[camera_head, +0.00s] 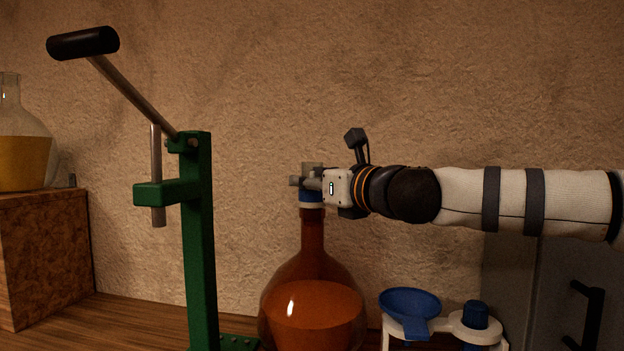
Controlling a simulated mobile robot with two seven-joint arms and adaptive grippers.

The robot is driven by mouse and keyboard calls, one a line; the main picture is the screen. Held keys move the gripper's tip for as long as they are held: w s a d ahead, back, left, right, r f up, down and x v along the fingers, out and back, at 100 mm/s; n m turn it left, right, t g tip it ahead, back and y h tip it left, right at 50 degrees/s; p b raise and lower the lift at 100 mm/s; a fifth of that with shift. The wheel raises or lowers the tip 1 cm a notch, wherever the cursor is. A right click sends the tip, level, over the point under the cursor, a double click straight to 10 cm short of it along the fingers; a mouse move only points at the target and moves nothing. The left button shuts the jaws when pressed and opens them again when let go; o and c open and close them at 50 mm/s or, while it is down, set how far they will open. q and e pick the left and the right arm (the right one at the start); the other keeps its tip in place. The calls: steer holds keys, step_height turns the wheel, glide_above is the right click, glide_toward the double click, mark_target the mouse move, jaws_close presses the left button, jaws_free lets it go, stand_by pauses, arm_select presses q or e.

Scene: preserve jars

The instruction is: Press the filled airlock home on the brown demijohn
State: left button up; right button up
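The brown demijohn (312,300) stands upright on the wooden worktop, with a blue and pale collar (311,198) at the top of its neck. The airlock (312,166), a small greyish, see-through piece, is upright right above the collar. My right gripper (303,181) reaches in level from the right, and its fingers are shut on the airlock, covering its lower part. The fingers hide whether there is a gap between airlock and collar. The liquid in the airlock is too small to make out. My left gripper is out of view.
A green lever press (200,240) with a black handle stands left of the demijohn. A white stand (398,329) with a blue funnel (410,302) and a blue cap (475,314) is at the right. A glass vessel (22,150) sits on a wooden box (45,255) at far left.

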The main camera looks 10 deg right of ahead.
steer(key=shift+f, duration=0.2)
steer(key=o, duration=1)
steer(key=shift+d, duration=0.1)
steer(key=v, duration=1.2)
steer(key=shift+f, duration=0.1)
